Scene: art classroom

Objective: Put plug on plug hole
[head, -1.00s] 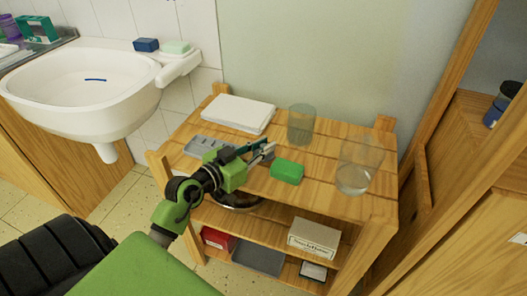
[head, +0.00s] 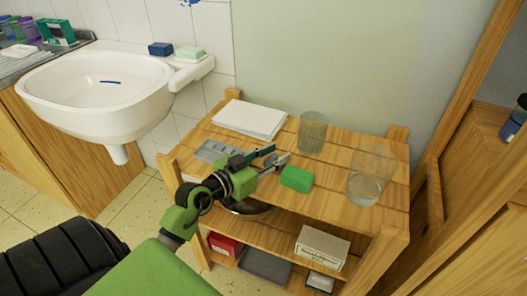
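The white sink (head: 65,100) is at the upper left, with a short dark blue mark (head: 110,82) inside its basin. I cannot make out a plug or a plug hole clearly. My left gripper (head: 279,153) is over the wooden shelf unit (head: 338,196), its fingers apart and nothing visible between them. It is just left of a green block (head: 296,178) and in front of a white paper stack (head: 250,119). It partly covers a grey tray (head: 213,151). My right gripper is not in view.
Two glasses (head: 312,132) (head: 369,177) stand on the shelf top, right of the gripper. A blue block (head: 160,48) and a pale soap bar (head: 191,52) are by the sink's right side. Boxes sit on the lower shelves. Wooden furniture borders the right.

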